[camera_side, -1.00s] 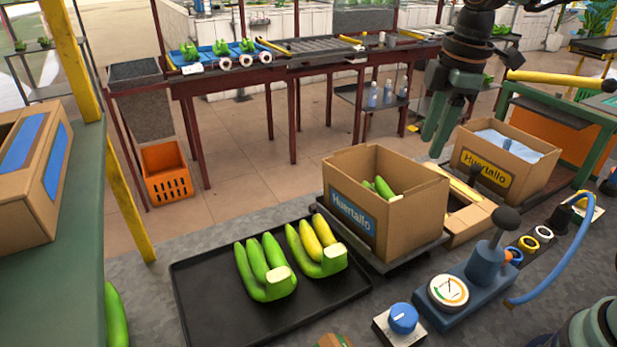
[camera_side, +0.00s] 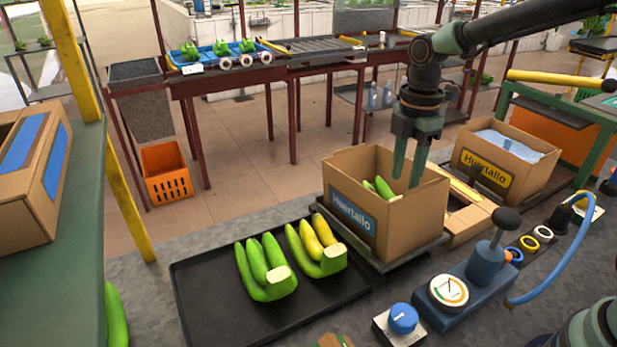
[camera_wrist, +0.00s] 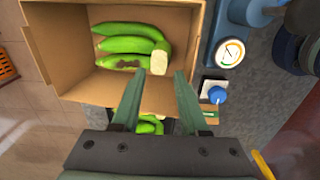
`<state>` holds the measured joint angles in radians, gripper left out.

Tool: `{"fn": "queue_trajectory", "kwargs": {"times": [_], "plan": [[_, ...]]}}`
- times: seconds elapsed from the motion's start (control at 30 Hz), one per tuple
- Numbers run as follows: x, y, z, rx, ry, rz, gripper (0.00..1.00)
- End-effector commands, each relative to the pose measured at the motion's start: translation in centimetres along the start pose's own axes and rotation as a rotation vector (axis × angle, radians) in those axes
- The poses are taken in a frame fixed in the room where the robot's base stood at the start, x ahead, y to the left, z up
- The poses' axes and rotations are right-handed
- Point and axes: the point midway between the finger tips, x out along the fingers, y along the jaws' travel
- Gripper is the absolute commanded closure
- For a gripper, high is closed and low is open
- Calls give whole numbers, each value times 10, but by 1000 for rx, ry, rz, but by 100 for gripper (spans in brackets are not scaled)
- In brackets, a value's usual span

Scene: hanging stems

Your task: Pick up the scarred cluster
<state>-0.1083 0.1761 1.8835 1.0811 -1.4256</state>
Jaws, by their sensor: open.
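A green banana cluster (camera_wrist: 133,45) with a pale cut crown lies in the open cardboard box (camera_side: 350,215). Its lower finger carries a dark brown scar in the wrist view. In the side view the cluster (camera_side: 383,187) shows only partly behind the box wall. My gripper (camera_side: 407,180) points down, with its fingertips at the box's opening on the right side. In the wrist view my gripper (camera_wrist: 160,76) is open and empty, its fingers apart near the crown end of the cluster.
A black tray (camera_side: 215,315) left of the box holds a green cluster (camera_side: 264,268) and a partly yellow cluster (camera_side: 316,245). A gauge (camera_side: 448,291) and a blue knob (camera_side: 403,317) stand in front. Another box (camera_side: 500,160) with blue lining stands at right.

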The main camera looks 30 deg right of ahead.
Motion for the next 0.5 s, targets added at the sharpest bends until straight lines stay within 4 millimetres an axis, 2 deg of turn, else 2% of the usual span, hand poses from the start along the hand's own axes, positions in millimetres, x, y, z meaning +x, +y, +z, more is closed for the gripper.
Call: {"fn": "queue_trajectory", "kwargs": {"times": [0.3,0.5], "plan": [[43,0,1,1,-1,-5,56],[47,0,1,1,0,0,56]]}}
